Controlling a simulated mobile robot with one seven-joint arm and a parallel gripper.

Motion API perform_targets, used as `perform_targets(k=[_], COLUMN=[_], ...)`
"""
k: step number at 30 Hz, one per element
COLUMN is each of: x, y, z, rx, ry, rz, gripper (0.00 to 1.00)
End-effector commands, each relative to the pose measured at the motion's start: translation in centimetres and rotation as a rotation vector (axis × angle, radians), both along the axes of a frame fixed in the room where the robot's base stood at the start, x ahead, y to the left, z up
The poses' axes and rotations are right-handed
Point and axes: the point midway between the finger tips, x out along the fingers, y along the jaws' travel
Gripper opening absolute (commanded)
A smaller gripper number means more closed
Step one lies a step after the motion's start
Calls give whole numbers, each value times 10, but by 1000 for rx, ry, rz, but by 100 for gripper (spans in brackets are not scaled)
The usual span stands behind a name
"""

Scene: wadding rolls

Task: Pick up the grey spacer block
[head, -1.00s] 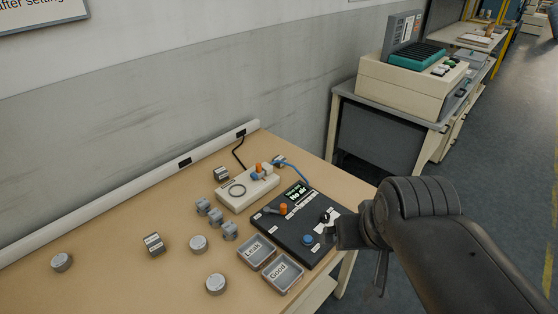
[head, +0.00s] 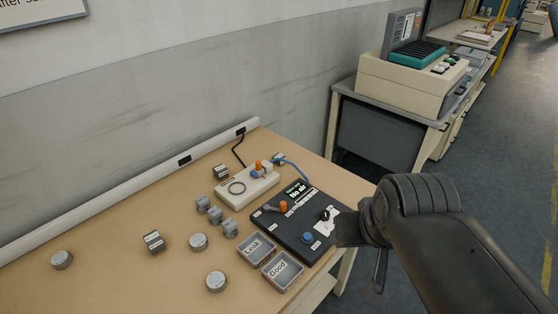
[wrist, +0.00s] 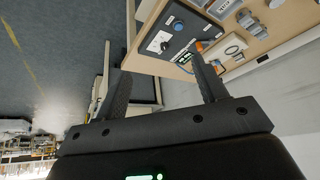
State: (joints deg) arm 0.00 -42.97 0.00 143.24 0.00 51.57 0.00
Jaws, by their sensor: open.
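Three small grey blocks stand in a slanting row on the workbench in the head view: a far one (head: 203,202), a middle one (head: 215,214) and a near one (head: 230,229). Two other small blocks carry white labels, one (head: 154,242) to the left and one (head: 221,172) at the back. I cannot tell for sure which is the spacer block. My gripper (head: 345,232) is beside the bench's right edge, right of all the blocks and apart from them. In the wrist view its two fingers (wrist: 162,85) are spread with nothing between them.
A black control panel (head: 267,223) with a blue button lies between the blocks and my gripper. The Leak tray (head: 242,258) and Good tray (head: 298,280) sit in front. A white fixture (head: 231,198) with a blue hose stands behind.

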Motion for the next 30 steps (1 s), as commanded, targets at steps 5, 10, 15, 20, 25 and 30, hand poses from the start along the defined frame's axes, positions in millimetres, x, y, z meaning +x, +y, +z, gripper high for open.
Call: perform_targets(k=[5, 10, 15, 20, 25, 30], x=[0, 12, 53, 105, 162, 221], y=[0, 0, 2, 4, 9, 16], z=[0, 8, 31, 51, 64, 67], rx=[0, 7, 33, 57, 77, 89], ry=[0, 7, 29, 52, 75, 95], rz=[0, -12, -58, -118, -184, -252], gripper=[65, 65, 65, 65, 65, 65])
